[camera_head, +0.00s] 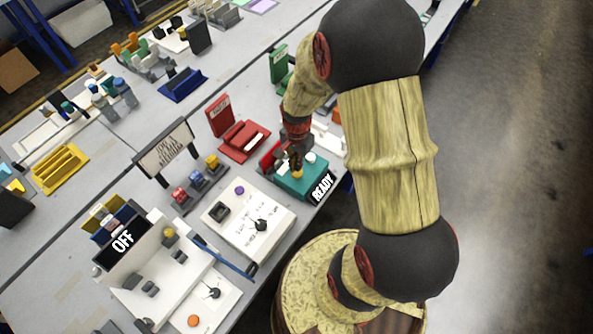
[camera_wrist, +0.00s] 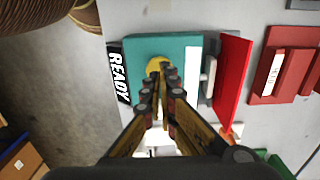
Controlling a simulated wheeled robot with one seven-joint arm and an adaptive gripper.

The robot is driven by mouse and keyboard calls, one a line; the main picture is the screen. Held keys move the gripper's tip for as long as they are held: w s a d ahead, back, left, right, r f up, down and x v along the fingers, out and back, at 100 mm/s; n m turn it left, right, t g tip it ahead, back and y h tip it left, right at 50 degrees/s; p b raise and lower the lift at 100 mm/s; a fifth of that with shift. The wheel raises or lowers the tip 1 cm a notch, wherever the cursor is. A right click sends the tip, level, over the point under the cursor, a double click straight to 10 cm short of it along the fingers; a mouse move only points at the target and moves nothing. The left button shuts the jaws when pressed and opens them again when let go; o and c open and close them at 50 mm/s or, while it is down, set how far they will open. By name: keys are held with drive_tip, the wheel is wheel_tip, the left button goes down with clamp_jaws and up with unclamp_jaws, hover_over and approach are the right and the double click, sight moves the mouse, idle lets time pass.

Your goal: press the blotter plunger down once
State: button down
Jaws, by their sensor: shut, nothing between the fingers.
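A teal block (camera_head: 298,188) with a black READY sign (camera_head: 321,187) stands near the table's right edge; the wrist view also shows the teal block (camera_wrist: 145,42) and READY sign (camera_wrist: 118,75). A round yellow top (camera_wrist: 156,64), probably the blotter plunger, shows on the block right by my fingertips. My gripper (camera_head: 296,170) is shut and empty, pointing down over the teal block. In the wrist view the closed fingertips (camera_wrist: 163,78) overlap the yellow top's edge. I cannot tell whether they touch it. The fingers hide part of it.
A red upright panel (camera_wrist: 233,75) stands beside the teal block. A red tray-like piece (camera_head: 244,140) lies beyond it. A white control box (camera_head: 248,218) with a dial stands left of the block. A white station with an OFF sign (camera_head: 122,243) is at lower left.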

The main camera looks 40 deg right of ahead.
sight(297, 173)
drive_tip(key=shift+f+b, duration=1.1)
drive_tip(key=shift+f, duration=0.7)
idle(0.4)
drive_tip(key=shift+r+p, duration=2.7)
drive_tip(key=shift+r, duration=0.9)
drive_tip(key=shift+s+n, duration=0.25)
drive_tip(key=shift+n, duration=0.35)
drive_tip(key=s+a+r+n+t+b, duration=0.2)
drive_tip(key=s+a+r+n, duration=0.2)
drive_tip(key=r, duration=0.4)
drive_tip(key=s+a+r+n+t+b, duration=0.1)
drive_tip(key=s+a+r+n+b, duration=0.1)
drive_tip(key=r, duration=0.7)
drive_tip(key=s+a+r+n+t+b, duration=0.2)
drive_tip(key=s+a+r+n, duration=0.3)
drive_tip(key=r, duration=0.3)
drive_tip(key=shift+s+a+r+n+t+b, duration=0.25)
drive_tip(key=shift+s+a+n+b, duration=0.2)
drive_tip(key=shift+n, duration=0.45)
